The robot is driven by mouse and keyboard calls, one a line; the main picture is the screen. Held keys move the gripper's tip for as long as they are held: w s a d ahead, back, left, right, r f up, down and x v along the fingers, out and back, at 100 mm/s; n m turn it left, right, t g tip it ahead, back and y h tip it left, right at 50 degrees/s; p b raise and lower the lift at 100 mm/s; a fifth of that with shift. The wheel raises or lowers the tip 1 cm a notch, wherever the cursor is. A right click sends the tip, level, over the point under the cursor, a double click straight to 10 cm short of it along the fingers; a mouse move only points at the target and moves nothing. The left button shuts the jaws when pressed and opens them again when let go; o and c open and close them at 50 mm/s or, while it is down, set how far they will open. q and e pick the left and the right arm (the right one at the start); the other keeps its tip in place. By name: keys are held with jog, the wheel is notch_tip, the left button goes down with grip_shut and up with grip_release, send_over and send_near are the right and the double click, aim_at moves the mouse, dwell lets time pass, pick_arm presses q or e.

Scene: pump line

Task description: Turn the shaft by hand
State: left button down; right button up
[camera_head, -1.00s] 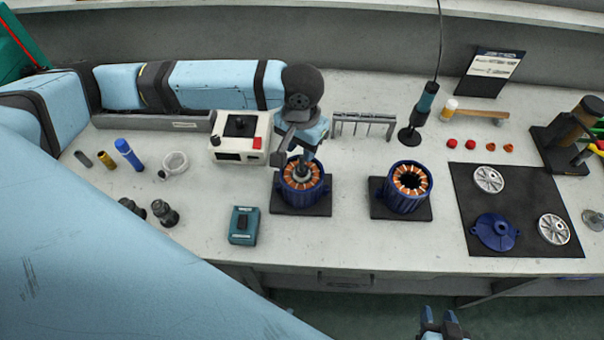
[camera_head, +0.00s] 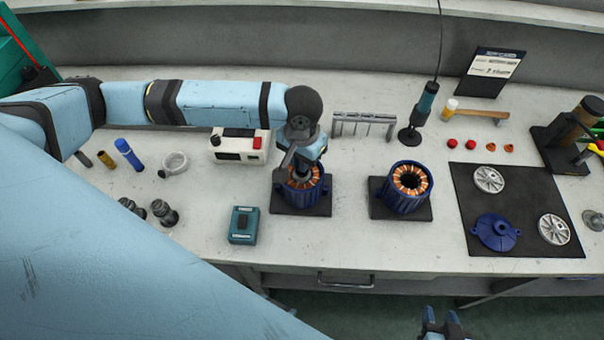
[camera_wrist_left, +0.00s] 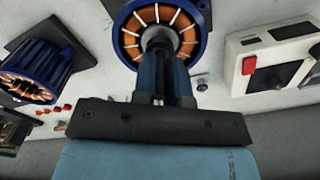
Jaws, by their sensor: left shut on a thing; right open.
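A blue motor housing (camera_head: 302,198) with copper windings stands on a black pad (camera_head: 300,209) at the middle of the bench. My left gripper (camera_head: 302,172) is above it, pointing down. In the left wrist view, my left gripper (camera_wrist_left: 160,48) is shut on the grey shaft (camera_wrist_left: 158,36) at the centre of the windings. The shaft's lower part is hidden inside the housing. A second blue housing (camera_head: 406,190) with an open, empty bore stands on its own pad to the right. My right gripper (camera_head: 442,322) is open and empty at the bottom edge, in front of the bench.
A grey rack (camera_head: 364,124) stands behind. A teal device (camera_head: 243,225) lies in front left. A black mat (camera_head: 515,200) with covers lies at right.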

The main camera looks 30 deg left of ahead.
pick_arm(q)
jog(key=shift+r+n+p, duration=0.25)
jog(key=shift+n+p, duration=0.05)
jog(key=shift+p, duration=0.3)
jog(key=n+p, duration=0.2)
jog(key=p, duration=0.2)
jog(key=shift+n+p, duration=0.9)
jog(key=shift+p, duration=0.1)
jog(key=shift+n+p, duration=0.5)
jog(key=shift+p, duration=0.2)
jog(key=shift+n+p, duration=0.7)
jog(key=shift+p, duration=0.35)
jog(key=shift+n+p, duration=0.3)
jog(key=shift+p, duration=0.1)
jog(key=shift+f+n, duration=0.15)
jog(key=shift+n, duration=0.15)
pick_arm(e)
notch_tip(320, 180, up, 11)
jog(key=d, duration=0.1)
jog(key=shift+m+h, duration=0.3)
pick_arm(q)
jog(key=shift+f, duration=0.1)
pick_arm(e)
jog(key=shift+s+f, duration=0.1)
jog(key=shift+f, duration=0.05)
